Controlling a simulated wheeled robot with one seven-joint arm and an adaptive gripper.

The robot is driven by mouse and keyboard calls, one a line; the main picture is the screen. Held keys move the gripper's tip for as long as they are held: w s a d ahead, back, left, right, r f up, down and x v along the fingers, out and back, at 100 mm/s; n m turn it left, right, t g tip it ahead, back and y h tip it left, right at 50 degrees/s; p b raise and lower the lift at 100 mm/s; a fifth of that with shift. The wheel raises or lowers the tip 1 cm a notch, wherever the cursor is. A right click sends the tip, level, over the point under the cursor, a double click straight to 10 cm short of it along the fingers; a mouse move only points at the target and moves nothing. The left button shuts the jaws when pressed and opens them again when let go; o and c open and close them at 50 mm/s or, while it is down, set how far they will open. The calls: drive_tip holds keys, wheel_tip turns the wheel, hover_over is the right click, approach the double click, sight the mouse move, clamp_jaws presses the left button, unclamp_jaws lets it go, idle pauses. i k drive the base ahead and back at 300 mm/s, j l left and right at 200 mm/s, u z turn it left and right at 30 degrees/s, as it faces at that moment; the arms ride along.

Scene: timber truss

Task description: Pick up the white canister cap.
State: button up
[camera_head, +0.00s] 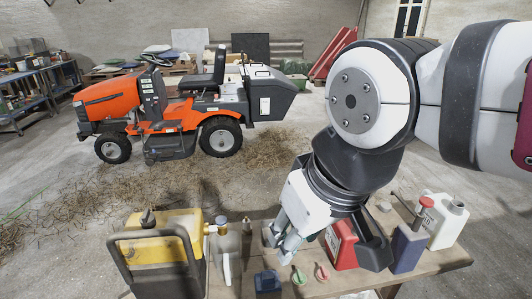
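A white canister (447,222) stands at the right end of the wooden table. My gripper (279,243) points down over the middle of the table, well to the left of the white canister. Its fingertips look apart, with nothing visible between them. My arm comes in from the upper right and hides part of the table behind it.
An orange mower (175,112) stands beyond on straw.

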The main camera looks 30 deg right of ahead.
sight(386, 207)
drive_tip(key=z, duration=1.5)
drive_tip(key=i+j+z, duration=0.15)
drive_tip(key=i+j, duration=0.2)
drive_tip(key=l+u, duration=0.25)
drive_tip(key=l, duration=0.4)
drive_tip(key=l+u, duration=0.25)
drive_tip(key=l, duration=0.35)
